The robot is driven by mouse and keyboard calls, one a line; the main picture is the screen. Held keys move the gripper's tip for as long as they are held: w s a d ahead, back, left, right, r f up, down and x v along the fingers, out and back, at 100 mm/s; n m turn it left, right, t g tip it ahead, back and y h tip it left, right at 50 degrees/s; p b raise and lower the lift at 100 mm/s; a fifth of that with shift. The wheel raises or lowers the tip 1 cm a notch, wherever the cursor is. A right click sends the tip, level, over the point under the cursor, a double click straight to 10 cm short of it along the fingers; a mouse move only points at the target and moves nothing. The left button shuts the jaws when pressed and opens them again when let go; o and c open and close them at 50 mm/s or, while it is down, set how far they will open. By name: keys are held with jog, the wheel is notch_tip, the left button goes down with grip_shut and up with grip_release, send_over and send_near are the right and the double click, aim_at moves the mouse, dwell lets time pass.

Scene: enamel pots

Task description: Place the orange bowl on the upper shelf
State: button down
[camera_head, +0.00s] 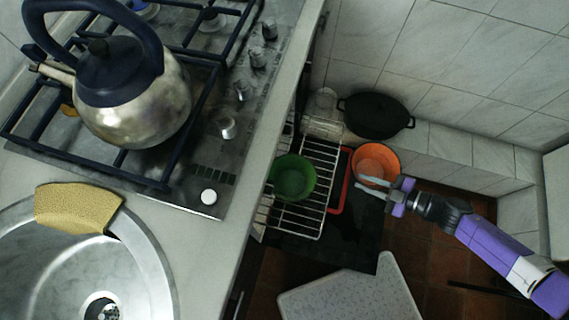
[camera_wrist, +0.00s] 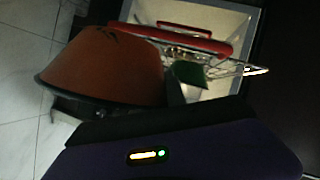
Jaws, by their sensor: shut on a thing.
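The orange bowl (camera_head: 378,158) is at the right of the wire rack in the head view, its open inside facing the camera. My gripper (camera_head: 376,183) is shut on its near rim. In the wrist view the bowl (camera_wrist: 105,65) fills the upper left, showing its outer side; the fingertips are hidden there. The wire rack (camera_head: 298,222) looks like a shelf, with a green bowl (camera_head: 293,172) on it. I cannot tell whether this rack is the upper shelf. I cannot tell how high the orange bowl is.
A red-edged item (camera_head: 339,182) lies between rack and orange bowl. A black pot (camera_head: 376,117) and a clear glass container (camera_head: 324,112) are behind. The counter edge (camera_head: 262,170) with stove, kettle (camera_head: 130,100) and sink is left. A pale speckled surface (camera_head: 350,300) is in front.

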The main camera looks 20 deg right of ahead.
jog(key=shift+w+d+n+y, duration=0.3)
jog(key=shift+w+d, duration=0.05)
jog(key=shift+d, duration=0.3)
jog(key=shift+w+r, duration=0.1)
jog(key=shift+w, duration=0.15)
jog(key=w+a, duration=0.3)
jog(key=w, duration=0.1)
jog(key=w+a, duration=0.8)
jog(key=w, duration=0.1)
jog(key=shift+w+a, duration=0.1)
jog(key=shift+a, duration=0.15)
jog(key=shift+f+b, duration=1.4)
jog(key=shift+f, duration=0.35)
jog(key=shift+f, duration=0.1)
jog(key=c, duration=1.3)
grip_release()
jog(key=shift+c, duration=0.2)
